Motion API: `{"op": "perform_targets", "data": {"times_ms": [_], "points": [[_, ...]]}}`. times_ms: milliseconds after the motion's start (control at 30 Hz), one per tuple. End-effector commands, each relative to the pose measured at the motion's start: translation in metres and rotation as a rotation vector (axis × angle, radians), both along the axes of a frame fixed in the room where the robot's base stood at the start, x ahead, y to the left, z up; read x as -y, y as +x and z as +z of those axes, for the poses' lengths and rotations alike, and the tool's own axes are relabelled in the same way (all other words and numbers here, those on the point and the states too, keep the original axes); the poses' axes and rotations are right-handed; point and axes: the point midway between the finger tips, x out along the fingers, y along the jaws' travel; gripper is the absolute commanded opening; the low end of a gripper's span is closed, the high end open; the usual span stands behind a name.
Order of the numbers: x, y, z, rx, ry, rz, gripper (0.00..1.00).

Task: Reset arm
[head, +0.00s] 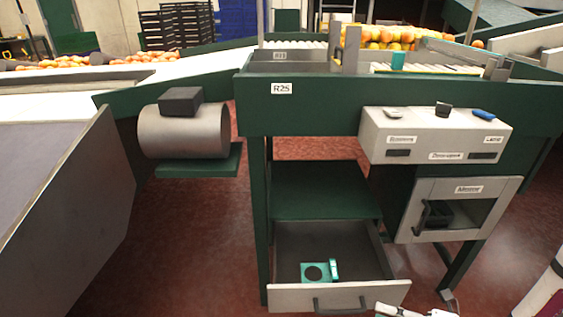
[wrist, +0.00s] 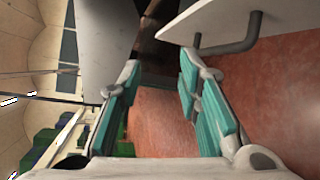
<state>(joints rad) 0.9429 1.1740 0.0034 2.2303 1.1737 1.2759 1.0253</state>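My gripper (wrist: 158,68) is open in the wrist view, its two teal-padded fingers apart with nothing between them and red floor showing through the gap. A white drawer front with a dark bar handle (wrist: 235,44) is just beyond the right finger, apart from it as far as I can tell. In the head view the open drawer (head: 290,297) hangs low under the green stand, its handle (head: 340,305) on the front. White parts, probably of my gripper, show at the bottom edge by the drawer's right corner; its fingers cannot be made out there.
A teal piece with a round hole (head: 314,272) lies in the open drawer. A cabinet with a windowed door (head: 460,188) and a grey switch box (head: 435,134) are at the right. Oranges (head: 385,36) lie above. Red floor is clear between.

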Motion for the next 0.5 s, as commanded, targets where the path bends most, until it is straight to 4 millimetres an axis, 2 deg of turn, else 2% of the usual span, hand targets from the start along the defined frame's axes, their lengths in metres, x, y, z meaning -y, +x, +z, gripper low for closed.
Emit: {"op": "perform_targets", "data": {"times_ms": [33, 100, 267, 500], "points": [[-0.002, 0.003, 0.019, 0.065, -0.055, 0.071, 0.32], [-0.008, 0.004, 0.041, 0.153, -0.118, 0.168, 0.32], [-0.022, 0.001, 0.088, 0.354, -0.253, 0.392, 0.32], [-0.047, -0.017, 0.151, 0.656, -0.429, 0.738, 0.32]]}}
